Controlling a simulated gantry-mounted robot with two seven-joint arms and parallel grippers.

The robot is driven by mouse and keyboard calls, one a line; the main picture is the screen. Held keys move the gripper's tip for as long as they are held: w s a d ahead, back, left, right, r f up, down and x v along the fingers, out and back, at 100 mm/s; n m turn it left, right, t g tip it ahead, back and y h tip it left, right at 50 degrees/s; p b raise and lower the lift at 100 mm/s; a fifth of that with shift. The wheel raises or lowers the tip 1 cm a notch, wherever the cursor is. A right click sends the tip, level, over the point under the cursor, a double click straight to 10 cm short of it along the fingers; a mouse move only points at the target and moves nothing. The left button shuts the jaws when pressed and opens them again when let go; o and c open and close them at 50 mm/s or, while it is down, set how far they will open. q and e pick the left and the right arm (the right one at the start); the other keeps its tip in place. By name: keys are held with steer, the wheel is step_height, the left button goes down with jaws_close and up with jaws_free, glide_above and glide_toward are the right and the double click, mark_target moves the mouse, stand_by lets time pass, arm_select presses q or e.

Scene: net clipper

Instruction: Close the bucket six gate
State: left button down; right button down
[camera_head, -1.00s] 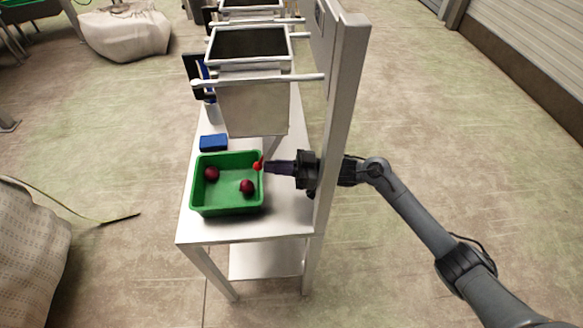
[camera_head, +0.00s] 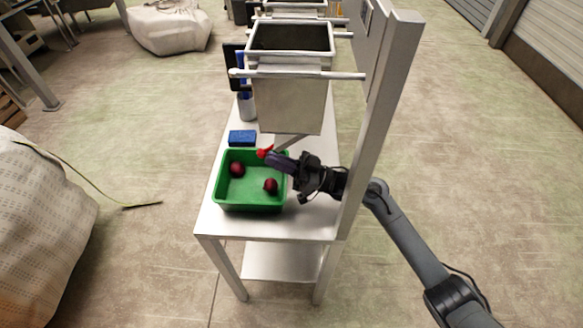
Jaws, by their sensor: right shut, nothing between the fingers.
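The bucket (camera_head: 290,102) nearest me is a grey metal bin with an open top, hanging from the frame above the table. Its gate, seen as a thin slanted plate (camera_head: 291,142) under the bucket's lower edge, is partly hidden and appears tilted down. My right gripper (camera_head: 266,153) is shut and empty, with red fingertips. It is just below the bucket, over the far right rim of the green crate, close to the plate; I cannot tell whether they touch. My left gripper is out of view.
The green crate (camera_head: 251,208) on the metal table (camera_head: 222,222) holds two dark red onions. A blue sponge (camera_head: 242,138) and a grey cup (camera_head: 247,107) stand behind it. The frame's upright post (camera_head: 382,110) rises on the right beside my arm. More buckets are behind.

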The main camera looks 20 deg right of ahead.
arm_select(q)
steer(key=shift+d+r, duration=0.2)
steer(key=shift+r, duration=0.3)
arm_select(e)
steer(key=shift+w+a+r, duration=0.15)
steer(key=shift+a+r, duration=0.2)
steer(key=shift+r, duration=0.1)
